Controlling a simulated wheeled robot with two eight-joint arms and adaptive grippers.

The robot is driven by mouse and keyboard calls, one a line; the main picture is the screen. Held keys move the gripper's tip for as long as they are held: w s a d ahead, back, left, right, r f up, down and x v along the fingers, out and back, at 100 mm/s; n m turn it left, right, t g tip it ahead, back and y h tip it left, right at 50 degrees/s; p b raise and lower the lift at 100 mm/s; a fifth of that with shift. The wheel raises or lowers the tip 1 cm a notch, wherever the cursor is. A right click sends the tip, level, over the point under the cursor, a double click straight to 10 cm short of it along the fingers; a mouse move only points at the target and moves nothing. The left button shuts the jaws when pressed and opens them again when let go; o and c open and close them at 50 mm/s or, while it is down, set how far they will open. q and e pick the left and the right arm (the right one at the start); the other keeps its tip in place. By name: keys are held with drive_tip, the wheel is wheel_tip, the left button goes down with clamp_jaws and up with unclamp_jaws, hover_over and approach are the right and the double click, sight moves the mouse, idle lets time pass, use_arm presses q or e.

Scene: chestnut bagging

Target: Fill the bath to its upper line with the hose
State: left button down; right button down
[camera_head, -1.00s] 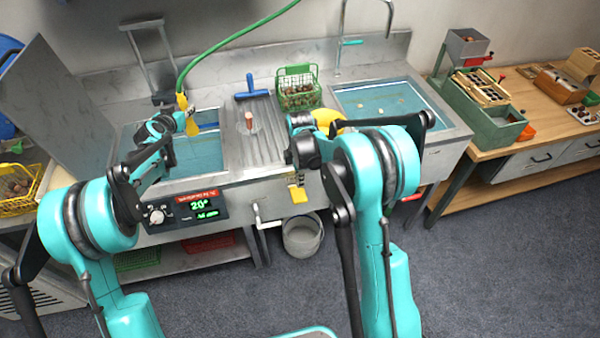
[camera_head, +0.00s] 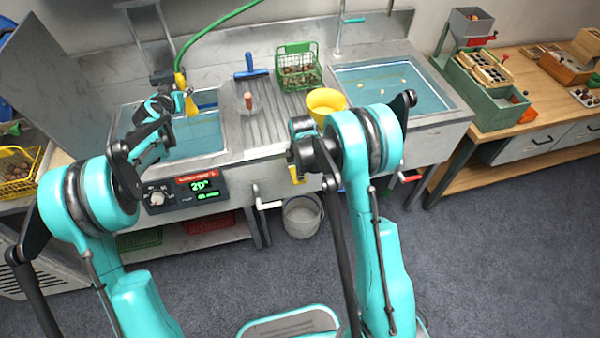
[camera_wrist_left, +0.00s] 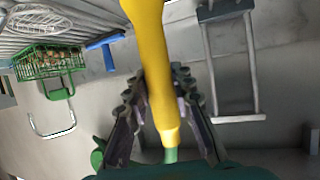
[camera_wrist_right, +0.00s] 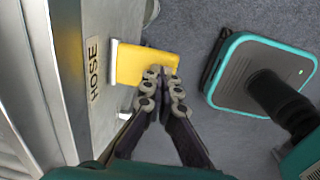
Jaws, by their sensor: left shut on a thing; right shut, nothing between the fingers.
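The bath (camera_head: 221,146) is the left basin, above a panel reading 20°. It holds blue-green water; I cannot make out its lines. The hose (camera_head: 215,32) is green with a yellow nozzle (camera_head: 181,82), which points down over the bath's back part. My left gripper (camera_head: 178,103) is shut on the nozzle; its fingers close around the yellow body in the left wrist view (camera_wrist_left: 163,95). In the right wrist view, my right gripper (camera_wrist_right: 161,78) is shut and empty at the edge of a yellow lever (camera_wrist_right: 140,64) beside a HOSE label (camera_wrist_right: 92,68). Contact is unclear.
A ribbed drainboard carries a blue squeegee (camera_head: 252,67), a green wire basket (camera_head: 298,68) of chestnuts and a yellow bowl (camera_head: 325,103). A second water-filled basin (camera_head: 440,103) is at right. A grey bucket (camera_head: 303,217) stands on the floor below.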

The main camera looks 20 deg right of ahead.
drive_tip(key=shift+s+f+t, duration=0.35)
drive_tip(key=shift+f+t, duration=0.1)
drive_tip(key=shift+t, duration=0.35)
drive_tip(key=shift+s+f, duration=0.15)
drive_tip(key=shift+f, duration=0.65)
idle(6.4)
